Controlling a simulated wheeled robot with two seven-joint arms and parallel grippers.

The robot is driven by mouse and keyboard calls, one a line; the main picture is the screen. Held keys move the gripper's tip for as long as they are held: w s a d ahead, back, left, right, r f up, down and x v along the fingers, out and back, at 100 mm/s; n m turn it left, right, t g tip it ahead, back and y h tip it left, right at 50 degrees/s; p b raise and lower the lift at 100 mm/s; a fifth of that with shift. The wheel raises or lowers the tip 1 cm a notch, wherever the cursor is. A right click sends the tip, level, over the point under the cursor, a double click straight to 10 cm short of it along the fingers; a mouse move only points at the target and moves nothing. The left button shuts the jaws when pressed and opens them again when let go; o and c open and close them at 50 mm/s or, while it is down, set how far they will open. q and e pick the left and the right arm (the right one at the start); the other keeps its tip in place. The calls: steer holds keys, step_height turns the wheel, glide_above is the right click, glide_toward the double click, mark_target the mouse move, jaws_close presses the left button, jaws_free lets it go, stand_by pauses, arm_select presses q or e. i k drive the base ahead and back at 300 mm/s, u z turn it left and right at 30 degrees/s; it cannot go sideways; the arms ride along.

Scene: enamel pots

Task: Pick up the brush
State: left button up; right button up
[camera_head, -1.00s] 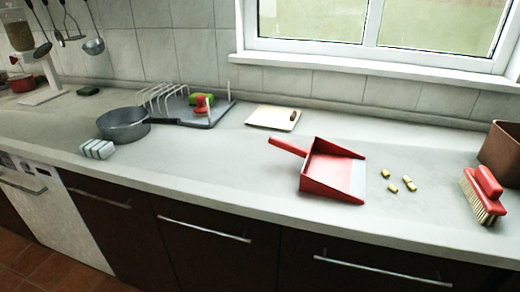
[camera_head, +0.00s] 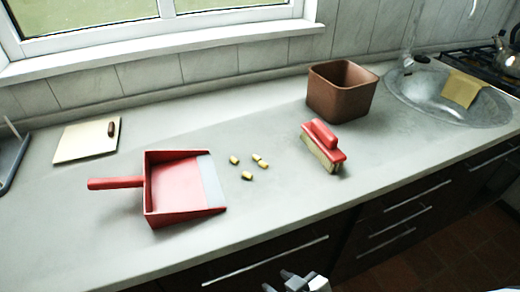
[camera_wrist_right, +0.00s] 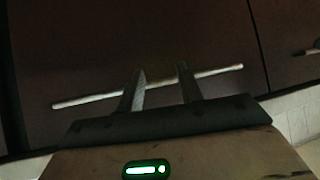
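The brush (camera_head: 323,146) has a red back and handle and pale bristles. It lies on the counter in the head view, right of the middle, in front of the brown bin. My right gripper (camera_head: 291,280) shows at the bottom edge of the head view, below the counter's front edge and well apart from the brush. In the right wrist view its two fingers (camera_wrist_right: 163,84) stand apart with nothing held between them, facing a dark cabinet front with a bar handle. The brush is not in the wrist view. My left gripper is in neither current view.
A red dustpan (camera_head: 180,187) lies left of several yellow crumbs (camera_head: 247,175). A brown bin (camera_head: 341,92) stands behind the brush. A sink (camera_head: 425,98) with a yellow cloth (camera_head: 462,89) is at right, a cutting board (camera_head: 86,140) at left. The counter's front strip is clear.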

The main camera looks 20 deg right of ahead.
mark_target(321, 142)
steer(key=k, duration=1)
steer(key=z, duration=0.6)
steer(key=i, duration=0.7)
steer(key=u, duration=0.15)
